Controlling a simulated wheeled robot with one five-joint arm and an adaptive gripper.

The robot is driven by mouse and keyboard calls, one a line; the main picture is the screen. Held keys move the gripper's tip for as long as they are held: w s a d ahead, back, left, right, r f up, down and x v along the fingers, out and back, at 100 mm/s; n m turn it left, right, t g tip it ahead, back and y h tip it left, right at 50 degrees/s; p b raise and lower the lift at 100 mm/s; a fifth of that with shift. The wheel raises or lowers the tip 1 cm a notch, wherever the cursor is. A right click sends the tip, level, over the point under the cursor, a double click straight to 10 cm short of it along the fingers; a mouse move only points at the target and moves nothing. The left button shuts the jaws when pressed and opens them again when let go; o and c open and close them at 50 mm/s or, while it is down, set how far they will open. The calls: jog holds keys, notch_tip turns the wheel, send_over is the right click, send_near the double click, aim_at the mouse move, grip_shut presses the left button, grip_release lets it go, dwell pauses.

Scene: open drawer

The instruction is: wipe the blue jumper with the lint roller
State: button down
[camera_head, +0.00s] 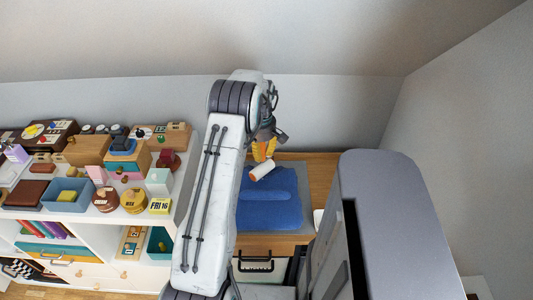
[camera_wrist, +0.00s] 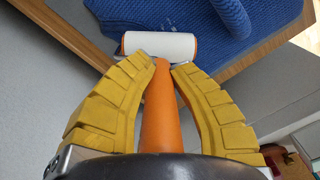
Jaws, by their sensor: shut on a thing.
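The blue jumper (camera_head: 270,207) lies folded on a grey surface on the wooden furniture right of my arm. It also shows at the top of the wrist view (camera_wrist: 190,20). My gripper (camera_head: 263,150) is above the jumper's back edge, its yellow fingers shut on the orange handle of the lint roller (camera_head: 262,170). In the wrist view the roller's white cylinder (camera_wrist: 160,45) points away from my gripper, in front of the jumper's edge. I cannot tell whether the roller touches the jumper. My arm hides the jumper's left side in the head view.
A white shelf (camera_head: 95,240) crowded with boxes, jars and a blue bin (camera_head: 66,194) stands to the left. A drawer with a black handle (camera_head: 256,266) is below the jumper. Walls close in behind and to the right.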

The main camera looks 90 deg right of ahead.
jog(key=w, duration=0.3)
jog(key=shift+a, duration=0.1)
dwell(0.3)
notch_tip(320, 180, up, 6)
jog(key=p, duration=0.4)
dwell(0.4)
jog(key=shift+r, duration=0.1)
notch_tip(320, 180, up, 3)
jog(key=shift+f+p, duration=0.1)
jog(key=shift+p, duration=0.9)
jog(key=shift+f, duration=0.2)
notch_tip(320, 180, down, 6)
jog(key=d+b, duration=0.1)
jog(key=b, duration=0.2)
jog(key=shift+d, duration=0.15)
dwell(0.4)
